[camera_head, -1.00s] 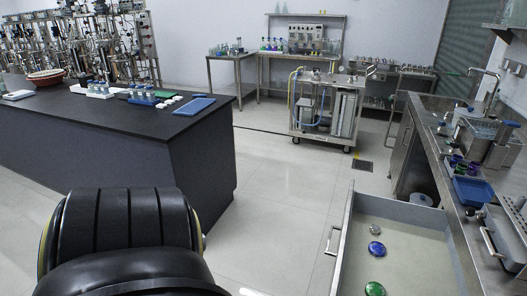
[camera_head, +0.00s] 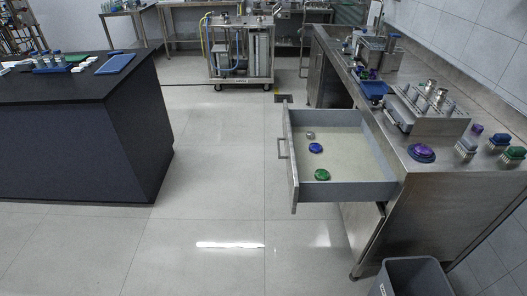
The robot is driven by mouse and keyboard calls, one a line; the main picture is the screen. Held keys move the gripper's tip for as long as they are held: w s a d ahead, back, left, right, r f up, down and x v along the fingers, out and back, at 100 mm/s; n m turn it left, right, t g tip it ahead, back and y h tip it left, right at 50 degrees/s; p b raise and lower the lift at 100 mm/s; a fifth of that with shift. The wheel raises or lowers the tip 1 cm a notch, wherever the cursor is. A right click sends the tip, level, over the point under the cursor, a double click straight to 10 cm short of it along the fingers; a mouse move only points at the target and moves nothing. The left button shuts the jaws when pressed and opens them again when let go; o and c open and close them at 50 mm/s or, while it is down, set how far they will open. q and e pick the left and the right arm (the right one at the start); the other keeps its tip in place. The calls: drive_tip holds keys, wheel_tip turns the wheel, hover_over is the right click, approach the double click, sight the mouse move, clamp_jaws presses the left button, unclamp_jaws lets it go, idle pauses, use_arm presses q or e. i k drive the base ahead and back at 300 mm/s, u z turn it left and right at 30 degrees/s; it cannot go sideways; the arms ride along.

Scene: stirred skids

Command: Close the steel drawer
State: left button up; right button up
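The steel drawer (camera_head: 345,191) is pulled out to the left from under the steel counter (camera_head: 440,186) on the right. Its bar handle (camera_head: 282,149) is on its left front face. Inside lie a small grey item (camera_head: 310,135), a blue round item (camera_head: 315,148) and a green round item (camera_head: 322,174). Neither of my grippers shows in the head view.
A dark-topped bench (camera_head: 75,92) stands on the left. A steel cart (camera_head: 240,50) is at the back. A grey bin (camera_head: 412,278) is at the bottom right, below the counter end. The tiled floor (camera_head: 205,185) between bench and drawer is clear.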

sight(359, 170)
drive_tip(key=u, duration=0.3)
drive_tip(key=i, duration=1.15)
drive_tip(key=z, duration=2.35)
drive_tip(key=k, duration=0.65)
drive_tip(key=u, duration=0.3)
